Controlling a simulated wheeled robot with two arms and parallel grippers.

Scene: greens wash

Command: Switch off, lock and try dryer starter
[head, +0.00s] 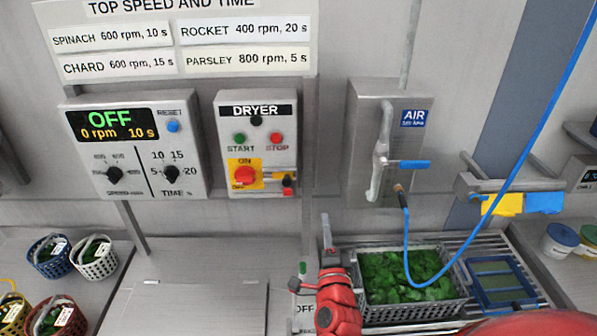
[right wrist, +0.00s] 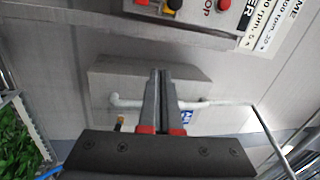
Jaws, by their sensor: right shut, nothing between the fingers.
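The dryer starter box (head: 206,125) hangs on the wall at centre. It has a green START button (head: 239,138), a red STOP button (head: 276,138) and a dark lamp (head: 256,120) above them. Its red rotary switch (head: 243,175) sits on a yellow plate marked ON and OFF; I cannot tell its exact angle. A small black and orange part with red (head: 288,182) sits right of the switch; I cannot tell whether it is a lock. My right gripper (head: 325,218) is shut and empty, below and right of the box. In the right wrist view its fingers (right wrist: 161,73) are together. My left gripper is out of view.
A spinner panel (head: 135,180) reading OFF, 0 rpm is at left. An air box (head: 360,105) with a blue valve handle and blue hose is at right. A crate of greens (head: 412,312) stands beside my right arm. A white OFF card (head: 304,312) is partly hidden by it.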

